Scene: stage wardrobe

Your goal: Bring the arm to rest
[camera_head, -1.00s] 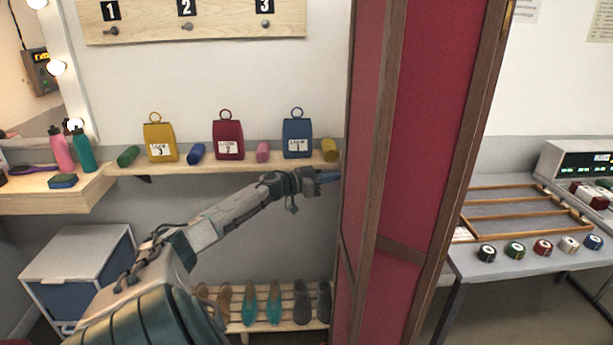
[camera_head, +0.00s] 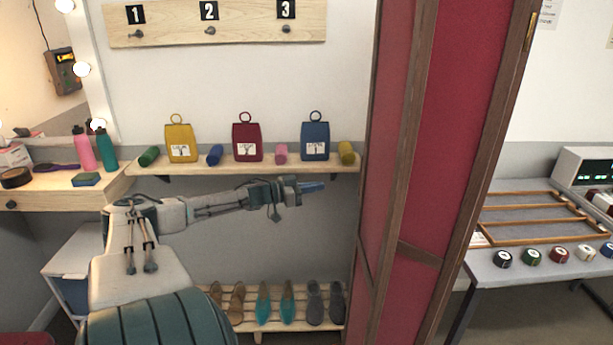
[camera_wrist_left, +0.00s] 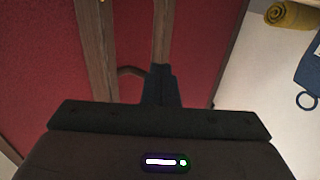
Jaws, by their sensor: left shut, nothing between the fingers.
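My left gripper (camera_head: 313,187) is shut and empty. In the head view its arm comes in from the left and reaches across below the wall shelf, with the fingertips pointing right toward the red folding screen (camera_head: 440,150). In the left wrist view the shut fingers (camera_wrist_left: 161,86) show dark against the red screen panels (camera_wrist_left: 205,50). I cannot tell the exact gap between the fingertips and the screen. My right gripper is in neither view.
The wall shelf (camera_head: 345,167) holds yellow, red and blue tagged bags and several small rolls. A shoe rack (camera_head: 248,326) stands below. A dressing table (camera_head: 60,198) with bottles is at left. A grey table (camera_head: 487,272) with tape rolls stands right of the screen.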

